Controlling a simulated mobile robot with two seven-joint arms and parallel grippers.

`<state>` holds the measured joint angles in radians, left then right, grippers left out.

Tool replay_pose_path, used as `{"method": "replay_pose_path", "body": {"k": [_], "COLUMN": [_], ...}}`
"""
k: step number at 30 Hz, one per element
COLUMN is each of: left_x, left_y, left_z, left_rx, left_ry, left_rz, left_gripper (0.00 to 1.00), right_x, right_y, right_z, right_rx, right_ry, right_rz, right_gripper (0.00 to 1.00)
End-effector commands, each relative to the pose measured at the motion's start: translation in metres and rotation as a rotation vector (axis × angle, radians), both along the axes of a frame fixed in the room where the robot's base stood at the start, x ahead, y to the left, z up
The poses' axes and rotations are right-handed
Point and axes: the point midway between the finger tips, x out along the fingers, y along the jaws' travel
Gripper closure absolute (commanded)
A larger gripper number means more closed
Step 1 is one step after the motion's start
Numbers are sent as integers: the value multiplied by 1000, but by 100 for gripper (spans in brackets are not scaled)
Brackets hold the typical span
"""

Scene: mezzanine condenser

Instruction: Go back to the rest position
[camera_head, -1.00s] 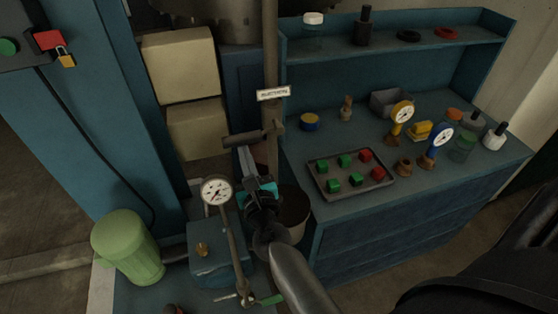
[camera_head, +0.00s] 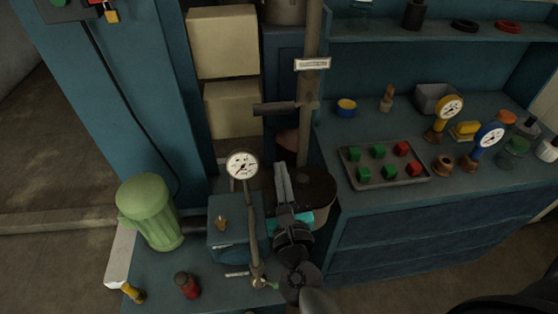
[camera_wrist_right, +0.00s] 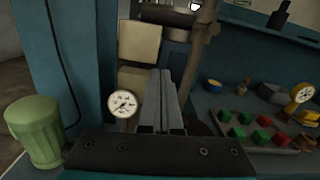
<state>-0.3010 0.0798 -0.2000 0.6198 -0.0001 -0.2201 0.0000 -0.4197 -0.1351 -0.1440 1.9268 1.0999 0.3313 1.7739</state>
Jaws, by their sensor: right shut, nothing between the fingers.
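My right gripper (camera_head: 281,178) is shut and empty in the head view. Its fingers point up and away, just right of the white-faced pressure gauge (camera_head: 242,165) on its thin pipe. It appears in front of a dark round bucket-like vessel (camera_head: 318,190). In the right wrist view the closed fingers (camera_wrist_right: 164,85) stand side by side with nothing between them, and the gauge (camera_wrist_right: 124,105) is to their left. My left gripper is not in view. A dark arm part of mine fills the lower right corner of the head view.
A blue bench (camera_head: 365,225) at right holds a tray (camera_head: 386,183) of green and red blocks, with yellow and blue gauges (camera_head: 450,108) beyond. A vertical pipe (camera_head: 307,110) with a side handle rises behind the gripper. A green motor (camera_head: 150,212) and blue pump box (camera_head: 232,240) stand at left.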

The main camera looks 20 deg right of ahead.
Motion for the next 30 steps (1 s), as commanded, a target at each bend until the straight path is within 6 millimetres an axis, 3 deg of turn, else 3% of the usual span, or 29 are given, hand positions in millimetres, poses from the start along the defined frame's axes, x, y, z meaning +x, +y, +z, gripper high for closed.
{"method": "replay_pose_path", "body": {"k": [6, 23, 26, 29, 30], "left_x": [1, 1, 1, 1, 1], "left_y": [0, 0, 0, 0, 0], "left_z": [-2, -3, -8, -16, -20], "left_rx": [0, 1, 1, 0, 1], "left_ry": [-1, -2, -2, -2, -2], "left_rz": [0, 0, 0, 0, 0], "left_gripper": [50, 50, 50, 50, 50], "right_x": [-10, -10, -9, -11, -14], "right_y": [2, 4, 12, 29, 36], "right_z": [-1, -5, -30, -81, -108], "right_rx": [0, -17, -129, -362, -485], "right_ry": [0, 11, 69, 184, 241], "right_rz": [0, 7, 40, 123, 171], "right_gripper": [100, 100, 100, 100, 100]}}
